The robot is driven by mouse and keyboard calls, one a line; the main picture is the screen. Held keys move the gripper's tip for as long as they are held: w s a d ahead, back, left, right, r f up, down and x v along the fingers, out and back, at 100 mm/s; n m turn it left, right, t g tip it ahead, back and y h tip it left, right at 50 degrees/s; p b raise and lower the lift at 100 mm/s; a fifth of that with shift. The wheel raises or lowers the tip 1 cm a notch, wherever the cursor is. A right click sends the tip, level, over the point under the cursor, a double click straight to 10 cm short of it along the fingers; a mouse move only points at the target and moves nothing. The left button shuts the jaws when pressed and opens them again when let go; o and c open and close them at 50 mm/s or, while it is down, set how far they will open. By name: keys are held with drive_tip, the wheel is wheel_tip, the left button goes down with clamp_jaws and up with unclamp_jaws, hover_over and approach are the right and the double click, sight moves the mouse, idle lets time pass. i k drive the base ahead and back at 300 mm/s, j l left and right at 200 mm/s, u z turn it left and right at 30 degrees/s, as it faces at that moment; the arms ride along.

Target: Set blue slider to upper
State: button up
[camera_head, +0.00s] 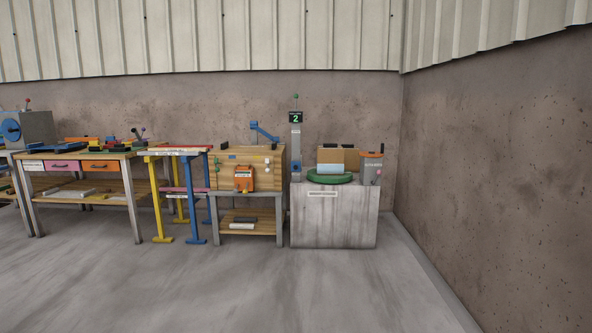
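A small blue part (296,166) sits low on an upright grey post (296,143) on the stone slab (335,215); it looks like the blue slider, but it is too small to be sure. A dark display (296,117) reading "2" is near the top of the post, with a green knob (295,97) above it. My gripper is not in view. The slab is across the room, right of the picture's middle.
A green disc (330,177), an open box and a grey unit (372,168) share the slab. Left stand a wooden cabinet (244,170), yellow and blue stands (187,208) and a workbench (88,168). The floor ahead is clear; a wall (490,160) bounds the right.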

sight(296, 167)
drive_tip(key=i+j, duration=0.15)
drive_tip(key=i, duration=1.45)
drive_tip(key=i+j, duration=0.1)
drive_tip(key=i, duration=1.45)
drive_tip(key=i+j, duration=0.15)
drive_tip(key=i, duration=1.45)
